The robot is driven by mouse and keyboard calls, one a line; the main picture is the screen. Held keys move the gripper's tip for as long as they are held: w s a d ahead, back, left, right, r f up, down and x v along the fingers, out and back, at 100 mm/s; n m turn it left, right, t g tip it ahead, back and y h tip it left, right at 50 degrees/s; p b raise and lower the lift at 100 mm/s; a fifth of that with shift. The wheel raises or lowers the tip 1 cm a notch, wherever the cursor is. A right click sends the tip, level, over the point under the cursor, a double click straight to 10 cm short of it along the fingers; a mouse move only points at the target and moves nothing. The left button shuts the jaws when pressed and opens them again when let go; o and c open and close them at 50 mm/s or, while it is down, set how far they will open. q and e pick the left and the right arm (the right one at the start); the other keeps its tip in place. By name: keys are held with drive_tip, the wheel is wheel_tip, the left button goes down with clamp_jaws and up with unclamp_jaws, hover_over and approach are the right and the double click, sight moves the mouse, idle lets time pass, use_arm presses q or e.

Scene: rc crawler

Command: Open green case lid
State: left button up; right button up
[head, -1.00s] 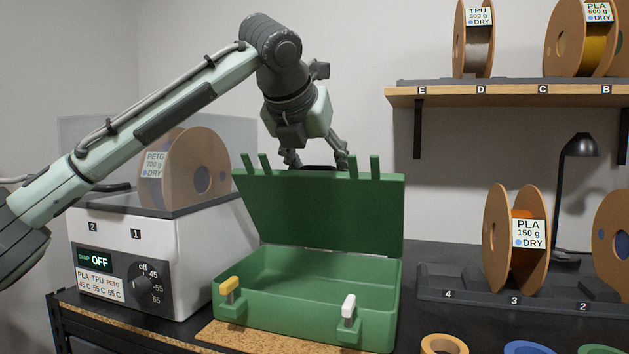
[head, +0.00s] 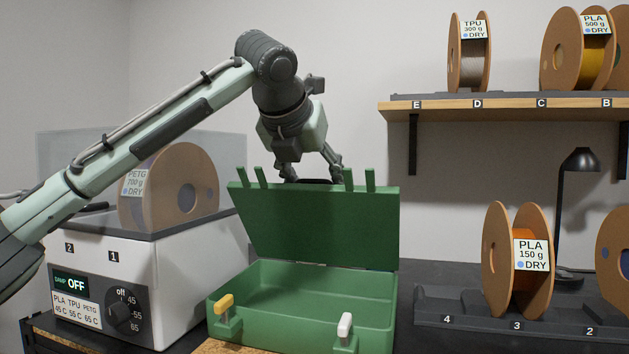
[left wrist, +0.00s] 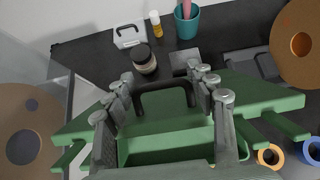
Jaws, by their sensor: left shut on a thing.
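The green case (head: 300,302) stands on the table with its lid (head: 315,220) raised steeply at the back, so the empty-looking inside shows. A yellow latch (head: 224,303) and a white latch (head: 345,327) sit at its front. My left gripper (head: 312,178) is behind the lid's top edge, pointing down. In the left wrist view, its fingers (left wrist: 168,95) are on the dark handle (left wrist: 163,98) of the lid, shut on it. The fingertips are partly hidden behind the lid in the head view. My right gripper is in neither view.
A white dryer box (head: 130,275) with a PETG spool stands close at left. A spool rack (head: 470,325) and a black lamp (head: 570,220) are at right, under a wooden shelf (head: 500,105). Behind the case are a jar (left wrist: 144,60) and a teal cup (left wrist: 188,20).

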use_arm(q)
drive_tip(key=shift+r, duration=0.2)
drive_tip(key=o, duration=1.5)
drive_tip(key=shift+s, duration=0.1)
drive_tip(key=shift+c, duration=0.2)
drive_tip(key=v, duration=1.2)
